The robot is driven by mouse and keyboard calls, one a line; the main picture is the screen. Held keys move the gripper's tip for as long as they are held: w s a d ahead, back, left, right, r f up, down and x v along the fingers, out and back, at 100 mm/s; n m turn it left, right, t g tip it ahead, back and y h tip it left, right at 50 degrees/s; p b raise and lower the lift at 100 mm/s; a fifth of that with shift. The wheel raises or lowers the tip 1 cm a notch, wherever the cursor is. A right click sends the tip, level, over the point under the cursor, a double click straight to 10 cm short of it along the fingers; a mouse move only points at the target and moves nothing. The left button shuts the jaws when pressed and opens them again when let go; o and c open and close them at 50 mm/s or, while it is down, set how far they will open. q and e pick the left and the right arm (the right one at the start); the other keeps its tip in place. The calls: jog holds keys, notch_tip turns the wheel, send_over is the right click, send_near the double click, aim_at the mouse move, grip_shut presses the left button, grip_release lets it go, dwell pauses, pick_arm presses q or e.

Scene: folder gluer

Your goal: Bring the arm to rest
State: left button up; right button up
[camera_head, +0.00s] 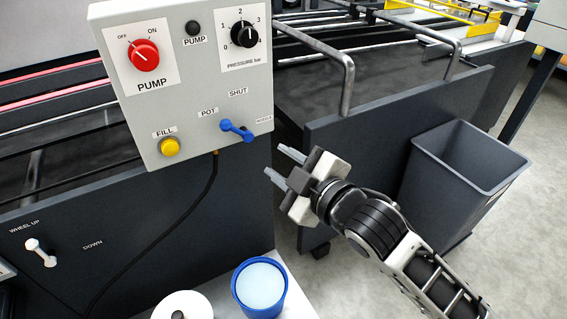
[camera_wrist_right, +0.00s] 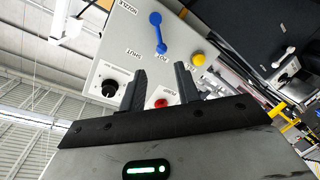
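My right gripper (camera_head: 279,164) reaches in from the lower right in the head view. Its two fingers are apart with nothing between them, just below and right of the control box's blue lever. In the right wrist view the open fingers (camera_wrist_right: 160,84) also show, pointing at the control box (camera_wrist_right: 110,62). The blue lever (camera_wrist_right: 157,33) stands apart from the fingertips there. My left gripper is in neither view.
The grey control box (camera_head: 185,80) carries a red pump knob (camera_head: 144,55), a black pressure dial (camera_head: 243,34), a yellow fill button (camera_head: 169,147) and a blue lever (camera_head: 237,131). A grey bin (camera_head: 465,160) stands right of my arm. A blue pot (camera_head: 260,287) sits below.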

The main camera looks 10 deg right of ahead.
jog(key=shift+f, duration=0.1)
jog(key=s+d+f+m+g+h, duration=0.2)
jog(key=s+f+m, duration=0.4)
jog(key=f, duration=0.6)
jog(key=s+d+f+m+g+h, duration=0.2)
jog(key=s+d+f+m, duration=0.3)
jog(key=s+f, duration=0.5)
jog(key=shift+s+d+f+m+h, duration=0.2)
jog(key=shift+s+f+m+h, duration=0.15)
jog(key=shift+f+m, duration=0.4)
jog(key=shift+o, duration=0.5)
jog(key=shift+f, duration=0.15)
